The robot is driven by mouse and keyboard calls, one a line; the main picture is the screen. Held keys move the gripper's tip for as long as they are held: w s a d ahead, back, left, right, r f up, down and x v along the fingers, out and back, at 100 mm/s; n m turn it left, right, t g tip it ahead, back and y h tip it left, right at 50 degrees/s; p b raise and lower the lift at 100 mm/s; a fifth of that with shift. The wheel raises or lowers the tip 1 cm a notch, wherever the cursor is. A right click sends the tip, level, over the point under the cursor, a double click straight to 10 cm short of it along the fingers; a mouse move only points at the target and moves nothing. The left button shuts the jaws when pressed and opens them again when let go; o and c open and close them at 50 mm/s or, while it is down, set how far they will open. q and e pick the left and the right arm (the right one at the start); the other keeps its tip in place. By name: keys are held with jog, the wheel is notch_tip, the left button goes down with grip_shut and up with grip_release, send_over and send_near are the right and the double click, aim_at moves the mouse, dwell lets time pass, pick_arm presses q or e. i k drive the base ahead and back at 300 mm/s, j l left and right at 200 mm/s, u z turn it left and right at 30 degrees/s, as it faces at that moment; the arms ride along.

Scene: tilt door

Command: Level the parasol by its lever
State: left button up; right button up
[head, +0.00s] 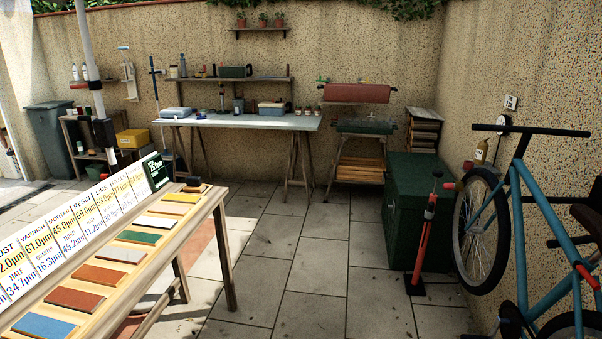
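A pale, slightly tilted pole (88,55) rises at the upper left of the head view and may be the parasol's pole. It has a dark collar (95,85) and a dark block (104,132) lower down. Its top runs out of the picture, and no canopy shows. I cannot make out a lever on it for certain. Its foot is hidden behind the sample table. Neither of my grippers is in view.
A slanted wooden sample table (219,220) with coloured tiles fills the lower left. A workbench (235,122), a barbecue (357,93) and a green chest (403,200) stand farther back. A blue bicycle (545,215) and a red stand (428,235) are right. Paving (290,255) between is clear.

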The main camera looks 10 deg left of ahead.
aim_at(97, 85)
jog(key=i+u, duration=0.15)
jog(key=i, duration=1)
jog(key=i+l+u, duration=0.15)
jog(key=i, duration=1)
jog(key=i+z, duration=0.15)
jog(key=i, duration=2.1)
jog(key=i+j+u, duration=0.15)
jog(key=i+u, duration=0.75)
jog(key=i+l+u, duration=0.2)
jog(key=i+u, duration=0.25)
jog(key=i+j+u, duration=0.1)
jog(key=i+u, duration=0.3)
jog(key=i, duration=0.2)
jog(key=i+u, duration=0.35)
jog(key=i, duration=0.2)
jog(key=i+u, duration=0.25)
jog(key=u, duration=0.15)
jog(key=i+l+u, duration=0.15)
jog(key=u, duration=0.2)
jog(key=i+l+u, duration=0.2)
jog(key=i+u, duration=0.2)
jog(key=i+l+u, duration=0.15)
jog(key=u, duration=0.25)
jog(key=k+l, duration=0.05)
jog(key=l, duration=0.05)
